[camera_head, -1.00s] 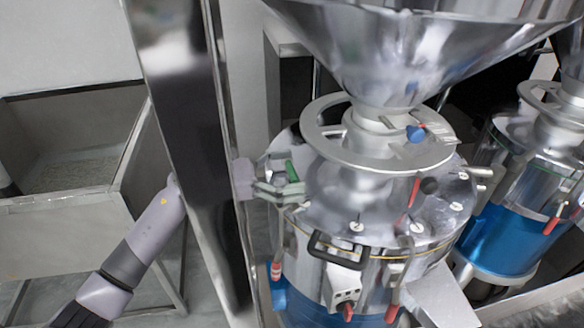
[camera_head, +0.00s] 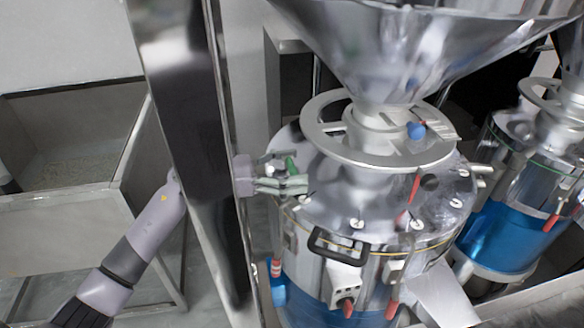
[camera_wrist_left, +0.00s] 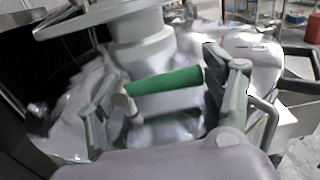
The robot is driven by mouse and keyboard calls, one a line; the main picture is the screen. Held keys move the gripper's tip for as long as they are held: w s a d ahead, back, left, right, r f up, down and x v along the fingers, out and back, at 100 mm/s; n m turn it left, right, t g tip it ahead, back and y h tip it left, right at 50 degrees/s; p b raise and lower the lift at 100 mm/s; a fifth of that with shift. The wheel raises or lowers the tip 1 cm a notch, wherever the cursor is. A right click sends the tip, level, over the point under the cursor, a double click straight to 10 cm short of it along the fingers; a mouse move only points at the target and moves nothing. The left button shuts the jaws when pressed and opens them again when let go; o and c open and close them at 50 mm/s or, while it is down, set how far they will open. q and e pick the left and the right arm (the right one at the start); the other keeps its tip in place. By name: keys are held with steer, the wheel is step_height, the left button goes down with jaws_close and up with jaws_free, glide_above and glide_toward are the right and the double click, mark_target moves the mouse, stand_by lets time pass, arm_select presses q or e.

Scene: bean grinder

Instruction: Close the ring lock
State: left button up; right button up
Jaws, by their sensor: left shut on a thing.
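The grinder (camera_head: 340,195) is a shiny metal body with a blue lower part and a wide funnel on top. A flat metal ring (camera_head: 322,143) surrounds its neck. A green handle (camera_head: 290,165) sits on the left of the lid, partly hidden by my left gripper (camera_head: 284,176). In the left wrist view the green handle (camera_wrist_left: 165,81) lies across between the two fingers of my left gripper (camera_wrist_left: 165,105), which is shut on it. How the handle joins the ring or lid cannot be made out. My right gripper is not in view.
A shiny vertical post (camera_head: 190,130) stands in front of my left arm. A black handle (camera_head: 338,246) and several red-tipped levers are on the grinder's front. A second grinder (camera_head: 505,220) stands at right, and a metal bin (camera_head: 70,215) at left.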

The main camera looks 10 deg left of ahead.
arm_select(q)
steer(key=c, duration=0.5)
steer(key=n, duration=0.2)
steer(key=r+n, duration=0.1)
steer(key=n, duration=0.1)
steer(key=shift+w+r, duration=0.1)
steer(key=shift+r, duration=0.1)
steer(key=shift+w+a+r+n+p, duration=0.1)
steer(key=shift+r+n+p, duration=0.15)
steer(key=shift+n, duration=0.5)
steer(key=shift+w+r+n+p, duration=0.1)
steer(key=shift+n+p, duration=0.15)
steer(key=shift+n, duration=0.5)
steer(key=o, duration=1.7)
steer(key=shift+o, duration=0.2)
